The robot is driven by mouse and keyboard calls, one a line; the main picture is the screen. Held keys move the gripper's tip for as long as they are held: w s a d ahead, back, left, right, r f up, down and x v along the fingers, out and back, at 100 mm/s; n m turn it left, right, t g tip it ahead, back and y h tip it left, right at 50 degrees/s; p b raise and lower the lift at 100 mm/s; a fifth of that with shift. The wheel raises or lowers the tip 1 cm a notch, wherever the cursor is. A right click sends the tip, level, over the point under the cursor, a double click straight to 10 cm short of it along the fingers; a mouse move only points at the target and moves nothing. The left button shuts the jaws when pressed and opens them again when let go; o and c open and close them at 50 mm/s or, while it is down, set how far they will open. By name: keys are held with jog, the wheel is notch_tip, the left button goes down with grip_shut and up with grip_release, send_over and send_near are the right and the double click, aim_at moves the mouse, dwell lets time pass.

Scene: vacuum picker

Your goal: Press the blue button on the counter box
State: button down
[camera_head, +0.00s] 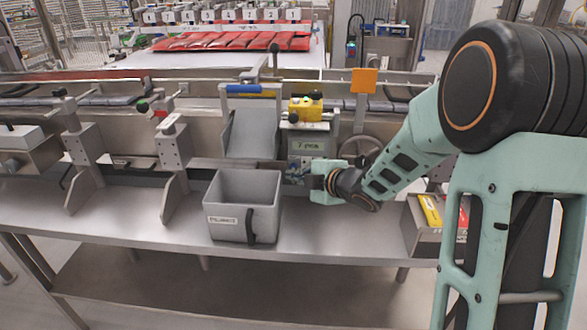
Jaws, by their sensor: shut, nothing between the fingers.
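The counter box (302,140) is a grey box below a yellow unit, behind the middle of the metal table. Its front carries a small display or label strip, with a greenish panel lower down. I cannot make out the blue button; that part is small and partly behind my gripper. My gripper (312,182) is at the end of my teal and black arm, which reaches in from the right. It is shut and empty, close to the lower front of the counter box. I cannot tell whether it touches the box.
A grey bin (228,215) with a black handle stands on the table, left of my gripper. A chute with a blue bar (243,89) is behind it. Metal brackets (172,160) stand further left. A small box with a yellow item (430,210) is at right.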

jog(key=shift+w, duration=0.35)
jog(key=shift+w, duration=0.4)
dwell(0.5)
jog(key=shift+s, duration=0.8)
jog(key=s+b, duration=0.2)
jog(key=s, duration=0.3)
dwell(0.4)
dwell(0.5)
